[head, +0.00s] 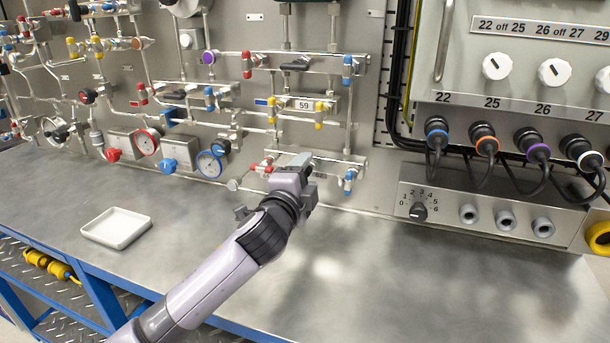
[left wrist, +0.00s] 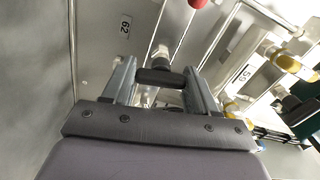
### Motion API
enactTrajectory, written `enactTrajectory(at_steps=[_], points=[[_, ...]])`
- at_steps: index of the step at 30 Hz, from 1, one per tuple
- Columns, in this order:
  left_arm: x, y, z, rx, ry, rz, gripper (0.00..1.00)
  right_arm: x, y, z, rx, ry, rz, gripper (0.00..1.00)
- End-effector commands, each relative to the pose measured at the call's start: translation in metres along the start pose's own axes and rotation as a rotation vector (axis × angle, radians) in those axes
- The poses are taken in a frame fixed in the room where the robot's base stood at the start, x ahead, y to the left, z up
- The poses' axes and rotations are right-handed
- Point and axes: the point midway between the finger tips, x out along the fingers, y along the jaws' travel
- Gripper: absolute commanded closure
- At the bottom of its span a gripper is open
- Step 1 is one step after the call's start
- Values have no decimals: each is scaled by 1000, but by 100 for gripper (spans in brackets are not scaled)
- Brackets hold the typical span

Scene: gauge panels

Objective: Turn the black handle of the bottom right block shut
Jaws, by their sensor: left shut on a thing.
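The bottom right block (head: 330,157) is a metal bar low on the panel, with red caps at its left end and blue caps (head: 350,180) at its right. My left gripper (head: 300,161) is in front of this block and hides its middle in the head view. In the left wrist view the black handle (left wrist: 159,77) lies crosswise between the two fingers of my left gripper (left wrist: 158,72), which are shut on its ends. The handle is hidden in the head view. My right gripper is not in view.
Above is another block with yellow caps and a 59 label (head: 305,104). Gauges (head: 210,163) and valves stand to the left. A switch box (head: 480,213) with a black knob is to the right. A white tray (head: 116,227) lies on the bench (head: 400,280), whose front is clear.

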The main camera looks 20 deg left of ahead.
Motion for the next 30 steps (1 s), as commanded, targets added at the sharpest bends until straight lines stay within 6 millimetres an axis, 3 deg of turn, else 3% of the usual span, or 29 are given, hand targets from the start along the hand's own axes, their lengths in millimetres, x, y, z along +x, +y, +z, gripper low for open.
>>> enactTrajectory(at_steps=[10, 27, 28, 30], points=[[0, 3, 1, 155, -2, 4, 73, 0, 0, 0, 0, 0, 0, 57], [0, 3, 1, 184, -1, 4, 73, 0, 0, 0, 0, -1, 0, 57], [0, 3, 1, 184, -1, 4, 39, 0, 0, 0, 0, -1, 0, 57], [0, 3, 0, 183, -1, 4, 21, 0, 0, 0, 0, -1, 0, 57]])
